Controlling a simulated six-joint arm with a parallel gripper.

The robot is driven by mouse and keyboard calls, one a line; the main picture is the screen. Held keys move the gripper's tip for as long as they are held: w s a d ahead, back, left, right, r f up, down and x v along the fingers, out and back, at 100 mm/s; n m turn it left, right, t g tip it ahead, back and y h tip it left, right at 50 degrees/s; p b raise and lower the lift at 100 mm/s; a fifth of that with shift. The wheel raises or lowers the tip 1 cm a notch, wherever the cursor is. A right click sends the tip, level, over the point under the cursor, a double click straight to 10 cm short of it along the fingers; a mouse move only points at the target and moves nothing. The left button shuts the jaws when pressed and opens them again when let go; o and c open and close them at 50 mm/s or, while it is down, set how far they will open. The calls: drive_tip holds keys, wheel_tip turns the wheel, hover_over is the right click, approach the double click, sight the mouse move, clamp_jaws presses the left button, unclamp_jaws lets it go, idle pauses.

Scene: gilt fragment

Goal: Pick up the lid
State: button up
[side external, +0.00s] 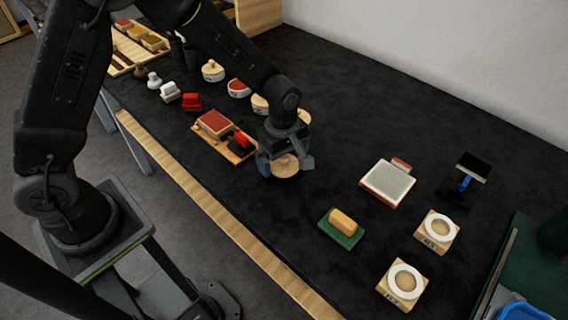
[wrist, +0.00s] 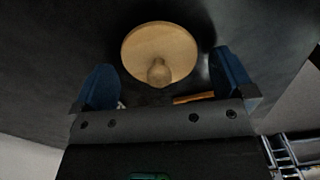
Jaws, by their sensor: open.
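The lid is a round, pale wooden disc with a knob; it shows in the wrist view (wrist: 146,44), with the knob towards my gripper. In the side view the lid (side external: 285,168) is low at my gripper, on or just above the black table top, and partly covered by the gripper. My gripper (side external: 285,161) is open above it. In the wrist view the two blue fingers of my gripper (wrist: 165,76) stand left and right of the lid's near part, with dark gaps between them and the disc. I cannot see contact.
A wooden tray with a red pad (side external: 214,123) lies just left of my gripper. Round wooden pots (side external: 239,88) stand behind it. A green-based block (side external: 341,226), a grey-topped pad (side external: 388,182) and ring-topped blocks (side external: 437,229) are to the right. The table between is clear.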

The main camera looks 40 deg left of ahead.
drive_tip(key=shift+f, duration=0.3)
drive_tip(key=shift+c, duration=0.4)
drive_tip(key=c, duration=0.8)
drive_tip(key=shift+r, duration=0.15)
